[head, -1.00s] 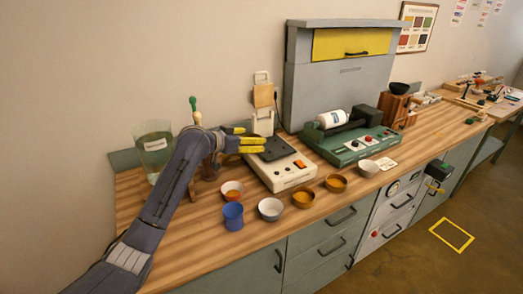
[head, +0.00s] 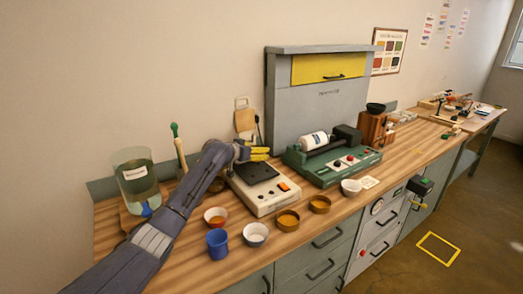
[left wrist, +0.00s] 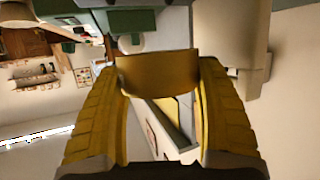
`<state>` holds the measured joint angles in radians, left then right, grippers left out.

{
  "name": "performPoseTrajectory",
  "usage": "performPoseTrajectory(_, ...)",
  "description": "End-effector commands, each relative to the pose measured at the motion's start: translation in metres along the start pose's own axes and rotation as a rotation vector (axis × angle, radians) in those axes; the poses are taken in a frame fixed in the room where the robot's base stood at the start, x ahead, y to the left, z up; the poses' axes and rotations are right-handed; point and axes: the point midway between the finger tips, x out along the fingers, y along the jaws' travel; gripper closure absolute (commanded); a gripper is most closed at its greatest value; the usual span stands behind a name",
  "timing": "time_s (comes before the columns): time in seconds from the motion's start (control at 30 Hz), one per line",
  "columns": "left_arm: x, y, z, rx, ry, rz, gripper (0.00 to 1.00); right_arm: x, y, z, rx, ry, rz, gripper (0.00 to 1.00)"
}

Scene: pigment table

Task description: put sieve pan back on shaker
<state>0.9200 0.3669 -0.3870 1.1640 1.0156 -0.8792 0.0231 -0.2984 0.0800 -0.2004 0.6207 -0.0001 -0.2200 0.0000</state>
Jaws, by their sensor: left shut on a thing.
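My left gripper (head: 260,153) is over the back part of the shaker (head: 262,196), a white box with a black top plate (head: 259,172) and an orange switch. In the left wrist view, the yellow fingers of my left gripper (left wrist: 158,100) are shut on a curved brass-coloured wall, which I take for the sieve pan (left wrist: 158,72). My right gripper is not in view.
Several small bowls, including a white one (head: 255,234), stand along the bench front beside a blue cup (head: 217,244). A glass jar (head: 137,180) of liquid stands at left. A green roller machine (head: 330,166) is right of the shaker. A tan board (head: 245,120) hangs behind.

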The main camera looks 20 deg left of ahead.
Motion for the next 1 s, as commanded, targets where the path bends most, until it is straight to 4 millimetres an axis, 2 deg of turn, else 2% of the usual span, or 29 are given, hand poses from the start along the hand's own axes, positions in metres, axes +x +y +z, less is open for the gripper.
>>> performPoseTrajectory(0.6,0.016,0.000,0.044,-0.002,-0.001,0.001,0.62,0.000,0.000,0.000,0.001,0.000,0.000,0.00)
performPoseTrajectory(1.0,0.018,0.000,0.050,-0.002,0.001,0.001,0.62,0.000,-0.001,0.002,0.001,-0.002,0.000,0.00)
